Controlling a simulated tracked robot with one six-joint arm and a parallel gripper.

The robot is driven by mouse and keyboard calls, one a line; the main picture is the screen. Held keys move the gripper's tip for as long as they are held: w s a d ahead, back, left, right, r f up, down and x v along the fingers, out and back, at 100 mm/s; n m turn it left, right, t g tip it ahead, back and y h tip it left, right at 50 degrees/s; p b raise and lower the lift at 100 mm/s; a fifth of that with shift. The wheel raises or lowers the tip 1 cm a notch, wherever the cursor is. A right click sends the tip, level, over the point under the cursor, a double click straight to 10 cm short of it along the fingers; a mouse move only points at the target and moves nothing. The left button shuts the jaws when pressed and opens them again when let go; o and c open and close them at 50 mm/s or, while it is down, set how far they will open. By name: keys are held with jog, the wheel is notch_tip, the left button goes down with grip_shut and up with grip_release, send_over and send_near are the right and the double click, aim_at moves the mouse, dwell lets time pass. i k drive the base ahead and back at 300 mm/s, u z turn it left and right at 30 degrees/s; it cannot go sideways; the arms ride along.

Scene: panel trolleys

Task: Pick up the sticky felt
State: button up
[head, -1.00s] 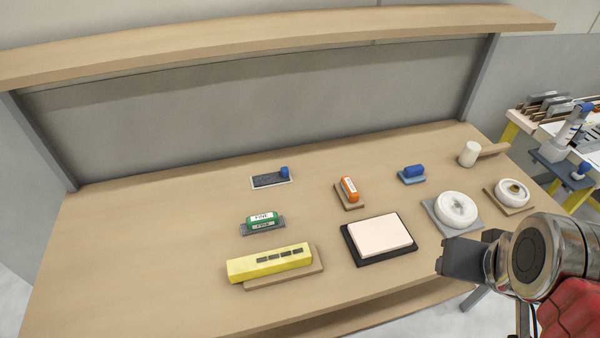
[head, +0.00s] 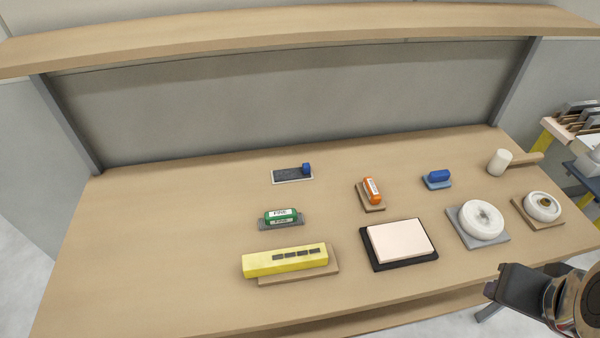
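No label reads as sticky felt, so I cannot tell for certain which thing it is. Two thick white rolls lie flat at the right of the workbench: a larger one (head: 481,219) on a grey square plate and a smaller one (head: 543,206) on a brown plate. A pale pink flat pad (head: 400,241) lies on a black base left of them. My gripper (head: 503,284) is at the lower right, in front of the bench's front edge, apart from all of these. Its dark fingers are seen from the side, and whether they are open is unclear.
A shelf (head: 300,30) overhangs the back. The bench's left side is clear.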

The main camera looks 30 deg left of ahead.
aim_at(304, 171)
jog(key=z, duration=0.05)
jog(key=k, duration=1.25)
jog(key=u, duration=1.9)
jog(key=i, duration=1)
jog(key=u, duration=0.1)
